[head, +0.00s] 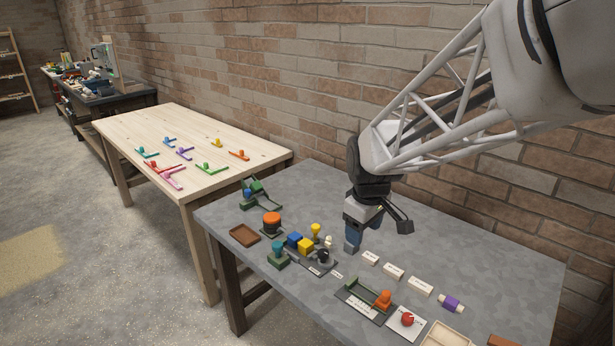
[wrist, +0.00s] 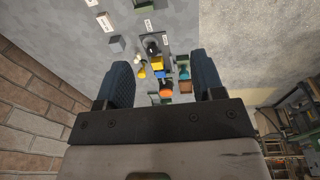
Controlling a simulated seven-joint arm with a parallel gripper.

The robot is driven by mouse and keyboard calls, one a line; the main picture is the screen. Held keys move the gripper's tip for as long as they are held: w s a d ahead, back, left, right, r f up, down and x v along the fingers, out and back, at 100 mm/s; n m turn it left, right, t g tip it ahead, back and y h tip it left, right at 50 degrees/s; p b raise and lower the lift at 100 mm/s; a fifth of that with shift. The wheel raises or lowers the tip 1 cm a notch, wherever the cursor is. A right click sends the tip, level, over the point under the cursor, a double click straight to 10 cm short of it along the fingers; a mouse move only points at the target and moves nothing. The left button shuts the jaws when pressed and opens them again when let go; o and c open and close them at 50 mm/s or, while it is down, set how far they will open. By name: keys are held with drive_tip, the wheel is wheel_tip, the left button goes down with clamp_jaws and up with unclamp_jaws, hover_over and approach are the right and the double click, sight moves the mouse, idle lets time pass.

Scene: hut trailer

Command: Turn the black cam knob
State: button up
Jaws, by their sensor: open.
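The black cam knob (head: 323,257) stands on a dark plate (head: 303,260) with small white labels, near the front left of the grey table. A yellow block (head: 305,245) and a blue block (head: 294,239) sit just left of it. In the wrist view the black knob (wrist: 151,47) shows beyond the fingertips, between the two fingers.
A grey cube (wrist: 117,45) lies near the knob plate. An orange-topped button (head: 271,221), a teal-topped knob (head: 278,250) and a yellow-topped peg (head: 315,231) stand close around. White labelled blocks (head: 394,272) lie to the right. The brick wall (head: 440,150) runs behind; the table's back right is clear.

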drive_tip(key=w+a+f+n, duration=0.35)
drive_tip(key=w+f, duration=0.35)
drive_tip(key=w, duration=0.3)
drive_tip(key=n+g, duration=0.1)
drive_tip(key=n, duration=0.3)
hover_over(323, 252)
wheel_tip(323, 252, down, 8)
drive_tip(key=shift+w+f, duration=0.1)
drive_tip(key=shift+w, duration=0.05)
drive_tip(key=shift+f, duration=3.85)
drive_tip(key=shift+c, duration=0.3)
drive_tip(key=c, duration=0.9)
drive_tip(key=shift+o, duration=0.2)
